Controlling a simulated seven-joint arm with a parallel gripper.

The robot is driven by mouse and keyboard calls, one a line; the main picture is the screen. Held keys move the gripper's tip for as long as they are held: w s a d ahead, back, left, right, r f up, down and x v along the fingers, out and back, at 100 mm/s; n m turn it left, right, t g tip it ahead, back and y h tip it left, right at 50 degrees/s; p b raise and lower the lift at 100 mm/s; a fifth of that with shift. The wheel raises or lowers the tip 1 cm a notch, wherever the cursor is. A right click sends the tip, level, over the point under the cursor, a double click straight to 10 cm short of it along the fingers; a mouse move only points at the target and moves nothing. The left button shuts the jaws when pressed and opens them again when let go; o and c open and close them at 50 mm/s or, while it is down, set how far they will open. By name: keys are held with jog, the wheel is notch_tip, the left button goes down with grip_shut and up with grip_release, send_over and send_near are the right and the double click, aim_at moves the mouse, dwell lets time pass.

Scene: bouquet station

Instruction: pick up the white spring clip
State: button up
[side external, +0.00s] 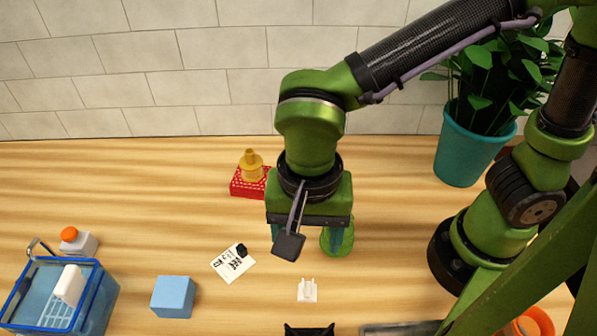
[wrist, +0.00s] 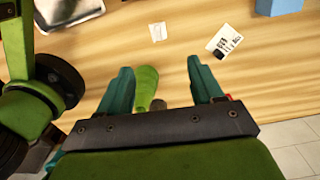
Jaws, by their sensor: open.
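The white spring clip (side external: 307,290) lies on the wooden table in front of my gripper, small and pale. In the wrist view it is the small white piece (wrist: 157,32), beyond the fingertips and roughly in line with the gap between them. My gripper (side external: 311,243) points down, its teal fingers apart, behind the clip and not touching it. In the wrist view my gripper (wrist: 160,66) shows both fingers spread, with no clip between them. A green rounded object (wrist: 146,84) shows between the fingers there; whether they touch it I cannot tell.
A card with a black piece (side external: 233,262) and a blue block (side external: 172,297) lie left of the clip. A blue basket (side external: 101,293) stands far left. A yellow bottle (side external: 251,167) sits on a red tray (side external: 240,189) behind. A potted plant (side external: 470,145) stands back right.

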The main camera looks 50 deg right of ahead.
aim_at(308, 283)
notch_tip(308, 283, down, 15)
jog(key=shift+s+d+f, duration=0.15)
dwell(0.4)
jog(key=c, duration=1.1)
